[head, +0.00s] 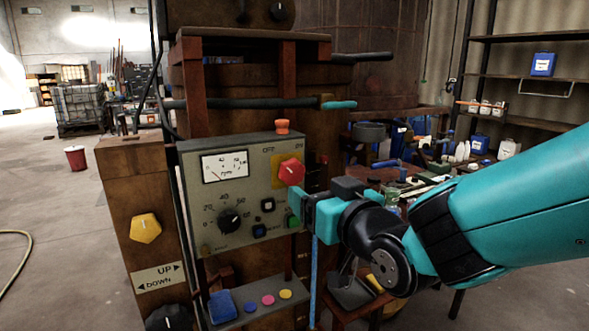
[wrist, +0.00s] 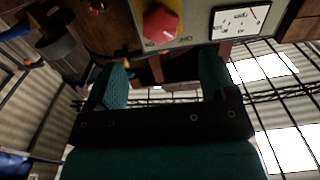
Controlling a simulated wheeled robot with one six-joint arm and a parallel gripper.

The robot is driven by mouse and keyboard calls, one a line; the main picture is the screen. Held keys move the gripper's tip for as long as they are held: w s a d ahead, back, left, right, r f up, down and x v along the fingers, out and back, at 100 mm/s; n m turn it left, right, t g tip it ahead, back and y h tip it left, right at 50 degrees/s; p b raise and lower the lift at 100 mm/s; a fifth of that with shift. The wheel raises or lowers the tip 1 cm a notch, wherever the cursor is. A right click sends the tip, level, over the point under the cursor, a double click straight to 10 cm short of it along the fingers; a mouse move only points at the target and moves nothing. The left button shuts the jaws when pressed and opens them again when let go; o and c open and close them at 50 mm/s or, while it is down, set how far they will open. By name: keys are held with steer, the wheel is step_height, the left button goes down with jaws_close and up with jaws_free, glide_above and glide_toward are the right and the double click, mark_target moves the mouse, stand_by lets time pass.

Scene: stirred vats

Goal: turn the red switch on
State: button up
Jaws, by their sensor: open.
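The red switch (head: 291,171) is a faceted knob on a yellow plate (head: 278,183) at the right side of a grey control panel (head: 195,165). OFF is lettered above it to the left and ON to the right; I cannot tell clearly which way the knob points. In the wrist view the red switch (wrist: 160,24) is at the top, beyond the fingertips. My gripper (head: 299,212) is open, just below and right of the switch in the head view. The wrist view shows its two teal fingers apart with nothing between them (wrist: 163,75).
The panel also holds a meter (head: 225,165), a black dial (head: 230,220), small buttons and an orange knob (head: 282,126) on top. A dark bar (head: 240,103) crosses above. A yellow knob (head: 146,227) is on the left post. Open floor lies left.

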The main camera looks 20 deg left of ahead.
mark_target(294, 176)
steer(key=p+x, duration=0.2)
steer(key=x, duration=0.7)
steer(key=shift+w+a, duration=0.15)
steer(key=shift+w, duration=0.05)
steer(key=c, duration=0.9)
